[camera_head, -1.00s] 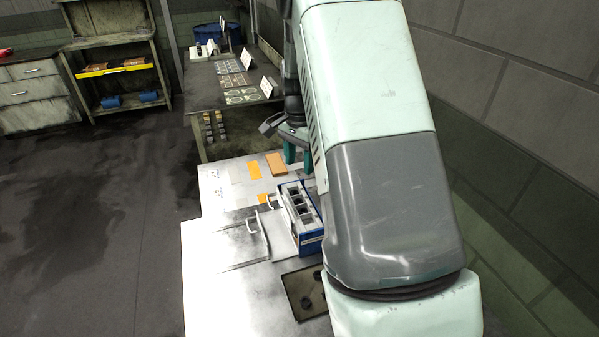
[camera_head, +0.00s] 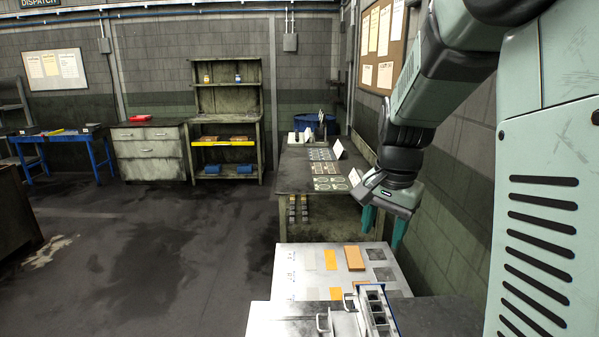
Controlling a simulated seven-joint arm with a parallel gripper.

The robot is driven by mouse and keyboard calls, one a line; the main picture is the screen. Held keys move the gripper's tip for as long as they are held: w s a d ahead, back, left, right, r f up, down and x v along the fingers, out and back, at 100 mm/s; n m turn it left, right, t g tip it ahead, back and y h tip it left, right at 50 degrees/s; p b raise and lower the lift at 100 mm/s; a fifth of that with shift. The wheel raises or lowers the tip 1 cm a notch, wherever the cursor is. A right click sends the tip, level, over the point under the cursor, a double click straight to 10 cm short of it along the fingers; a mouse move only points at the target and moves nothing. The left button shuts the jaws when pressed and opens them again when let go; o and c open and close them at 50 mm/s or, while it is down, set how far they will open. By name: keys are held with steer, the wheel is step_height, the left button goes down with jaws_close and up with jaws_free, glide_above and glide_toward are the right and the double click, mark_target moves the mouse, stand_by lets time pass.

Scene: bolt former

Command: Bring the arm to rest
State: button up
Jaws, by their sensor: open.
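My gripper (camera_head: 383,230) hangs at the right of the picture, below my arm's wrist, with its two teal fingers pointing down. The fingers are apart and nothing shows between them. It is in the air over the right far part of the metal worktop (camera_head: 286,290), apart from the things lying there. An orange-brown block (camera_head: 354,257) lies on the worktop to the left of the fingers. My arm reaches in from the right edge, and its near links fill that side.
A blue-sided holder with square openings (camera_head: 377,310) stands at the near edge of the picture. Behind the worktop is a dark table (camera_head: 293,175) with cards and flat parts. A wall runs along the right. Open floor (camera_head: 150,255) lies to the left.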

steer(key=s+a+r+n+t, duration=0.2)
steer(key=s+r+n, duration=0.2)
steer(key=s, duration=0.7)
steer(key=s+a+r+n+t, duration=0.1)
steer(key=s+a+r+n, duration=0.2)
steer(key=s, duration=0.9)
step_height(320, 180, up, 2)
steer(key=shift+s+a+r+n+t, duration=0.15)
steer(key=shift+n+t, duration=0.25)
steer(key=shift+n, duration=0.4)
